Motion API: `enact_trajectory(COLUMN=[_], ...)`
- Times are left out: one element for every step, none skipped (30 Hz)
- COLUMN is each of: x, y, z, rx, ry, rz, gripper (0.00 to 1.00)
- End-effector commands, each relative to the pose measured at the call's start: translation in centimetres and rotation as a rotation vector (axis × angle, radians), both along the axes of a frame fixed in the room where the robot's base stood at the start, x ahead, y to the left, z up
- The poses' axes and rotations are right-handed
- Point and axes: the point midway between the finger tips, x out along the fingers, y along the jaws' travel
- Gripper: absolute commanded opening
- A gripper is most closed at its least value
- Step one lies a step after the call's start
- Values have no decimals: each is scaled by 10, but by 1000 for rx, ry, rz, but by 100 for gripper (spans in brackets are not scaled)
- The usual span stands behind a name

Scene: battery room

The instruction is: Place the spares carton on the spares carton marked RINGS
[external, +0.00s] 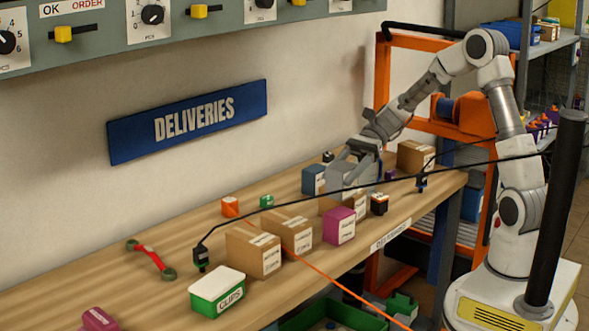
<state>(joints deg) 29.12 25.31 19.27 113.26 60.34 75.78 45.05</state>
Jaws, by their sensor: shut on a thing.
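Several brown spares cartons with white labels stand on the wooden bench; the label print is too small to read, so I cannot tell which one is marked RINGS. Two stand side by side near the middle, a front-left carton (253,250) and one beside it (290,232). Another carton (416,157) stands at the far right end. My gripper (354,184) points down over the bench behind the magenta box, shut on a brown carton (360,206) that is partly hidden by the fingers and that box. I cannot tell whether this carton touches the bench.
A magenta box (339,226), a blue box (313,180) and a small dark item (379,204) crowd my gripper. A green CLIPS tub (217,291), a red-handled tool (151,259) and an orange cube (230,206) lie left. Dark cables cross the view. The bench's left part has free room.

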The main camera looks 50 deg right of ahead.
Motion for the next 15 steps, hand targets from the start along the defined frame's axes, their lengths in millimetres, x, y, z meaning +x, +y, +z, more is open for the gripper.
enact_trajectory(x=[1,1,1,1,1,1,1,1,1,1,1,1,1,1,1], y=[2,3,3,3,3,3,3,3,2,2,2,2,2,2,2], z=[-2,-3,-6,-9,-13,-19,-24,-29,-35,-39,-41,-42,-42,-41,-41], rx=[0,0,0,1,1,2,2,1,1,1,1,1,1,0,0], ry=[0,0,0,0,1,2,3,3,2,2,2,1,0,0,-1], rz=[0,0,0,0,0,0,0,-1,-1,-1,0,0,0,0,0], gripper=[0,0,0,0,0,0,0,0,0,0,0,0,0,0,0])
